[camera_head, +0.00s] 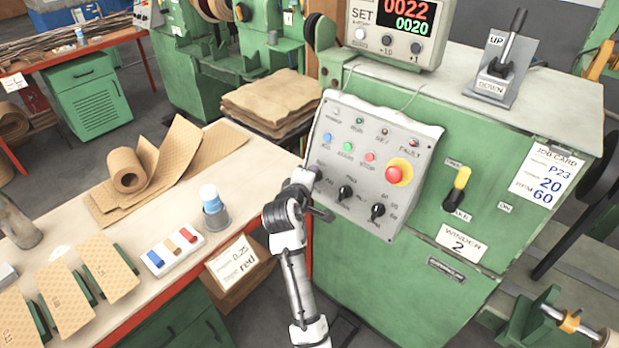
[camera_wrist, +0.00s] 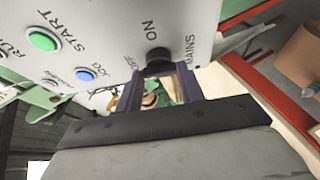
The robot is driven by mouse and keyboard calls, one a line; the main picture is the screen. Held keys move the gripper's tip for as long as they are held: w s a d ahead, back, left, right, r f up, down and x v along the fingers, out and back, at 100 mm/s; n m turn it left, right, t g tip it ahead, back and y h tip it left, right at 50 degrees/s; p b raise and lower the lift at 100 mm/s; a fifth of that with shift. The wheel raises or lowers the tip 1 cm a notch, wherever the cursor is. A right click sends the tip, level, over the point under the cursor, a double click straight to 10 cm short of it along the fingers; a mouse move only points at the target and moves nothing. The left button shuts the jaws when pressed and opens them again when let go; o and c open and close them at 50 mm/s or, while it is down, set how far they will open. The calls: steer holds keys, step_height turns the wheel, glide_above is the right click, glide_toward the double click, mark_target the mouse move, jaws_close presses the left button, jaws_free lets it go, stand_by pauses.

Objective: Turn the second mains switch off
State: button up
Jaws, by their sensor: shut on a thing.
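The green winder cabinet (camera_head: 470,150) labelled WINDER 2 carries a sloped grey control panel (camera_head: 340,135). My gripper (camera_head: 312,178) is at the lower left corner of this panel. In the wrist view the black mains switch knob (camera_wrist: 158,62) sits on the panel, marked OFF, ON and MAINS. My gripper's two dark fingers (camera_wrist: 160,88) are shut on this knob. In the head view my gripper hides most of the knob, and I cannot tell which mark it points to.
Two other black rotary knobs (camera_head: 345,192) (camera_head: 378,210) are right of my gripper. A red emergency button (camera_head: 396,172) and a blue button (camera_wrist: 86,76) are on the panel. A workbench (camera_head: 200,255) with coils and cards is at left.

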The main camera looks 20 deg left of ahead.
steer(key=o, duration=1)
steer(key=a+b+v, duration=0.1)
steer(key=b+v, duration=0.2)
steer(key=v, duration=1)
steer(key=shift+s+d, duration=0.4)
steer(key=shift+d, duration=0.05)
steer(key=shift+r, duration=0.15)
